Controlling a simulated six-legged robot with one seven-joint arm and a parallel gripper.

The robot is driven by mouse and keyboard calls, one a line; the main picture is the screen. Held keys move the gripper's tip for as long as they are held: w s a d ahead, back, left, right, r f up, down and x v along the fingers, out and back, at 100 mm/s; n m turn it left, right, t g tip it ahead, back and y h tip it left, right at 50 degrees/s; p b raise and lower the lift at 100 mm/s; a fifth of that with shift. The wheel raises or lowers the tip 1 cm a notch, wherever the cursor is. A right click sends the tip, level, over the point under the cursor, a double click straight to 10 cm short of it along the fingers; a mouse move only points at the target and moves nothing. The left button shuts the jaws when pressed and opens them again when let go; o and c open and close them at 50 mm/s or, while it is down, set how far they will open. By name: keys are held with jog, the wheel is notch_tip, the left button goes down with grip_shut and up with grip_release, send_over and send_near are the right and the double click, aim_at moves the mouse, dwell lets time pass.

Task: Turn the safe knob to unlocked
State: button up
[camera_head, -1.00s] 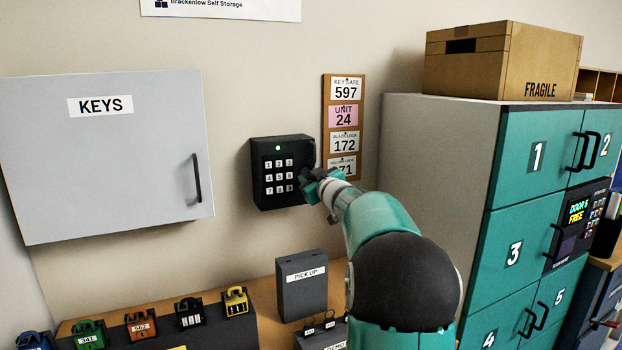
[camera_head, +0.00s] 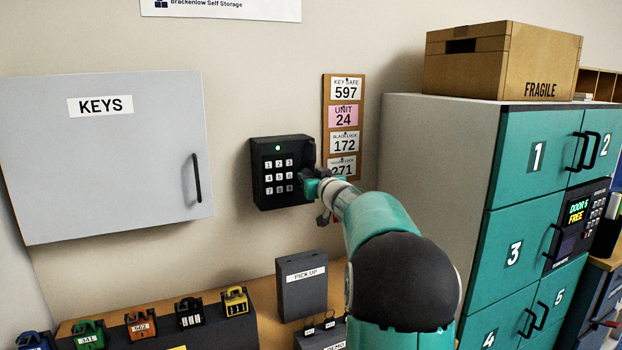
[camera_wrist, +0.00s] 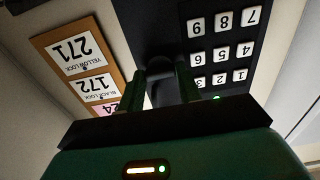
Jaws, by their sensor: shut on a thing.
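The key safe (camera_head: 283,150) is a black box on the wall with white number keys and a lit green light. It shows upside down in the wrist view (camera_wrist: 178,20). Its dark knob (camera_wrist: 160,68) is at the keypad's right edge in the head view, mostly hidden there by my gripper (camera_head: 312,180). In the wrist view my gripper (camera_wrist: 162,82) has its two green fingers on either side of the knob, shut on it. I see no marking that tells the knob's locked or unlocked position.
A code board (camera_head: 343,125) hangs just right of the safe, close to my wrist. A grey KEYS cabinet (camera_head: 110,165) is on the left. Teal lockers (camera_head: 520,160) stand on the right. Padlocks and a PICK UP box (camera_head: 302,285) are on the bench below.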

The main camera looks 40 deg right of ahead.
jog(key=o, duration=1)
jog(key=shift+s, duration=0.1)
jog(key=v, duration=1.3)
jog(key=shift+s+a, duration=0.15)
jog(key=shift+s, duration=0.15)
